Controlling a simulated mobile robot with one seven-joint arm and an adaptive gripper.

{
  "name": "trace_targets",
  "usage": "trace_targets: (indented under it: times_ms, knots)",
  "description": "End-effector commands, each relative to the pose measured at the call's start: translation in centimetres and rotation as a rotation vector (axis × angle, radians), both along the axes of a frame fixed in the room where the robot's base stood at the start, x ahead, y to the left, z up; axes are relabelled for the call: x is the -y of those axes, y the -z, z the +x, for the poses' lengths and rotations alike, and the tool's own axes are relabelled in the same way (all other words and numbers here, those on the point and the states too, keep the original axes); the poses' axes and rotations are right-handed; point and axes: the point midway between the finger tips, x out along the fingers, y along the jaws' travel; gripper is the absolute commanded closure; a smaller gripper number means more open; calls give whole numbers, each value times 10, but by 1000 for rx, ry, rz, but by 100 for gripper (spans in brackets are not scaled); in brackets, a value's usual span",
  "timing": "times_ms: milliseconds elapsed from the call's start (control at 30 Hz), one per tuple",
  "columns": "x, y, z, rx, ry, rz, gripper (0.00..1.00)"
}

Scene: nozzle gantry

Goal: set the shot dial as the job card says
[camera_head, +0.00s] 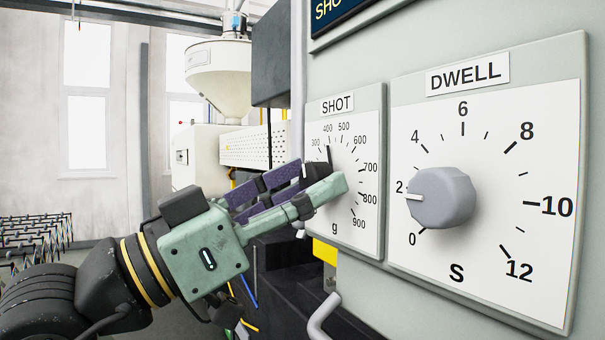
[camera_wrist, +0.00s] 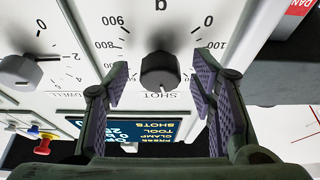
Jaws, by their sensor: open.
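The shot dial (camera_head: 313,120) is a white plate marked in grams, labelled SHOT, on the grey machine panel. Its dark knob (camera_head: 316,171) is partly hidden by my gripper. In the head view a dark line runs up from the knob near 400; I cannot be sure it is the pointer. The wrist view shows the dial upside down, with the black knob (camera_wrist: 160,72) between my fingers. My gripper (camera_wrist: 161,86) is open, one finger each side of the knob, with gaps visible on both sides. In the head view my gripper (camera_head: 322,178) reaches in from the left. No job card is recognisable.
The dwell dial (camera_head: 490,115), with a grey knob (camera_head: 441,198) pointing close to 2, stands right of the shot dial. A dark display (camera_head: 335,10) is above. A curved grey handle (camera_head: 322,320) sticks out below. The wrist view shows a red button (camera_wrist: 42,146).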

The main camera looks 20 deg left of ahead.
Motion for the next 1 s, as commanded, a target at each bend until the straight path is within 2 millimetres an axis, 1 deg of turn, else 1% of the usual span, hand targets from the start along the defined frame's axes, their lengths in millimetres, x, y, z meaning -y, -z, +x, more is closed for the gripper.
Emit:
trace_targets:
  times_ms: [267, 1000]
  knots:
    - [1, 0, 1, 0, 0, 0, 49]
    - [1, 0, 1, 0, 0, 0, 97]
